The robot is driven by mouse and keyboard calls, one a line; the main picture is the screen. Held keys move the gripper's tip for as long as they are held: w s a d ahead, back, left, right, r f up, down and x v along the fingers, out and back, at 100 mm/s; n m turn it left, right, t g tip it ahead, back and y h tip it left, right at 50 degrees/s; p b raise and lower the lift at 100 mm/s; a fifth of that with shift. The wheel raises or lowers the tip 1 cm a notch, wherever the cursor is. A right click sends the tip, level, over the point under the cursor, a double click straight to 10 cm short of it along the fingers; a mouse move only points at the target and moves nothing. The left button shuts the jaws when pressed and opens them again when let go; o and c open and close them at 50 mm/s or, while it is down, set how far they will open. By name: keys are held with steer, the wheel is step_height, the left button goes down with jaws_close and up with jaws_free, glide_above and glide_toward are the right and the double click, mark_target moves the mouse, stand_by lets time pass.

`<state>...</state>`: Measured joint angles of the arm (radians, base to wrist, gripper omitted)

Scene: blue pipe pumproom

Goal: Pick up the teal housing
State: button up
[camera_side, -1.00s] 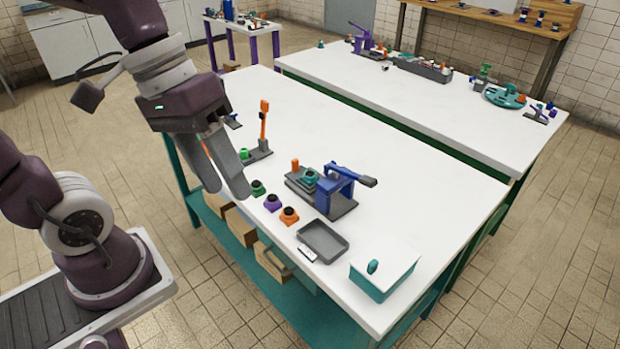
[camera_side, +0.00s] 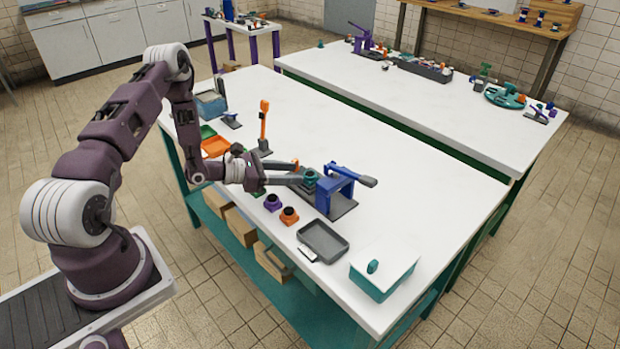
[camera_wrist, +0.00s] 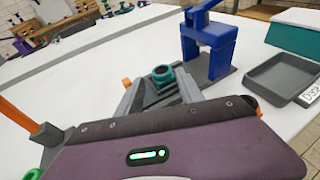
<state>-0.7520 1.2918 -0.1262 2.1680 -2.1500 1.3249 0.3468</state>
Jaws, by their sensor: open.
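The teal housing (camera_side: 310,177) is a small ring-topped part on the grey base of the blue press (camera_side: 337,186). It also shows in the wrist view (camera_wrist: 163,77), with a dark round opening on top. My gripper (camera_side: 300,177) is at the press base, its grey fingers reaching toward the housing from the left. In the wrist view my gripper (camera_wrist: 160,92) is open, with one finger on each side of the housing. I cannot tell whether either finger touches it. The housing's lower part is partly hidden by the fingers and wrist.
A purple housing (camera_side: 272,202) and an orange housing (camera_side: 289,215) stand in front of the press. A grey tray (camera_side: 323,242) and a teal box with a white lid (camera_side: 385,270) lie nearer the table edge. An orange-posted stand (camera_side: 264,128) rises behind my wrist.

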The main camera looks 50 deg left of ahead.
mark_target(309, 174)
steer(key=x, duration=0.3)
steer(key=shift+w+d, duration=0.25)
jaws_close()
steer(key=shift+f, duration=0.1)
